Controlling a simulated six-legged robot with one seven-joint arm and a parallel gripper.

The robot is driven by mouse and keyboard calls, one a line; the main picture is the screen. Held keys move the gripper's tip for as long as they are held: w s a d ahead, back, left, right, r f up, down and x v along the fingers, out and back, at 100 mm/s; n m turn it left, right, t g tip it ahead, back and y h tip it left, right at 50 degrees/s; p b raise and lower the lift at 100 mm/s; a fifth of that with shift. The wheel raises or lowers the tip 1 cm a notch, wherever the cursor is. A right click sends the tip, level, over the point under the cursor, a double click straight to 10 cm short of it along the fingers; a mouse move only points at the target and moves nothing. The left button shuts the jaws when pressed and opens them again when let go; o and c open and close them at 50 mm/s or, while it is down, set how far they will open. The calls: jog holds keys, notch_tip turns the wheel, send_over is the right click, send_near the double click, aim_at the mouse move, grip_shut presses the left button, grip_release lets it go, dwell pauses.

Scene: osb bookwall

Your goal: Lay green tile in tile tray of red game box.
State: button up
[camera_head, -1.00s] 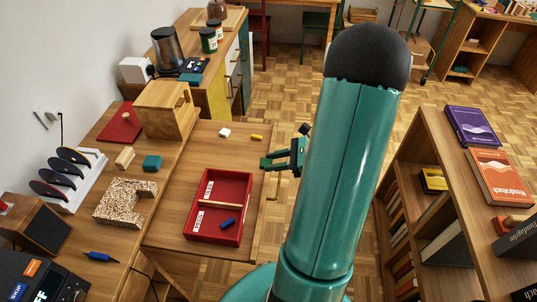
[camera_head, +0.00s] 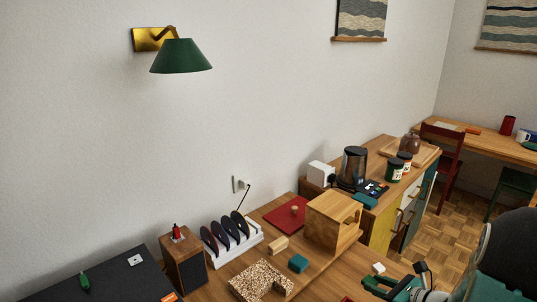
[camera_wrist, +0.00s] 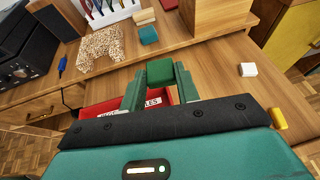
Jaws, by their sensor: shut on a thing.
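My gripper (camera_wrist: 160,88) is shut on the green tile (camera_wrist: 160,72), held between its two fingertips in the wrist view. In the head view my gripper (camera_head: 380,288) is at the bottom right, and the tile cannot be made out there. The red game box (camera_wrist: 97,107) lies below and beyond the fingers in the wrist view, largely hidden by my gripper. A white label ending in "LES" shows in it by the fingers. In the head view only a sliver of the box (camera_head: 347,299) shows at the bottom edge.
A white block (camera_wrist: 248,69) and a yellow piece (camera_wrist: 278,118) lie to the right. A teal block (camera_wrist: 148,35), a speckled block (camera_wrist: 100,47) and a wooden box (camera_head: 334,221) stand on the raised desk behind. Bare wood lies between the white block and my gripper.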

jog(key=w+a+r+m+h, duration=0.1)
jog(key=w+a, duration=0.2)
jog(key=a, duration=0.3)
jog(key=w+a+r+h, duration=0.1)
jog(key=w+a, duration=0.2)
jog(key=a, duration=0.3)
jog(key=w+a+r+m+t, duration=0.1)
jog(key=w+a, duration=0.2)
jog(key=a, duration=0.3)
jog(key=shift+a+m+h, duration=0.25)
jog(key=shift+m+h, duration=0.05)
jog(key=shift+h, duration=0.1)
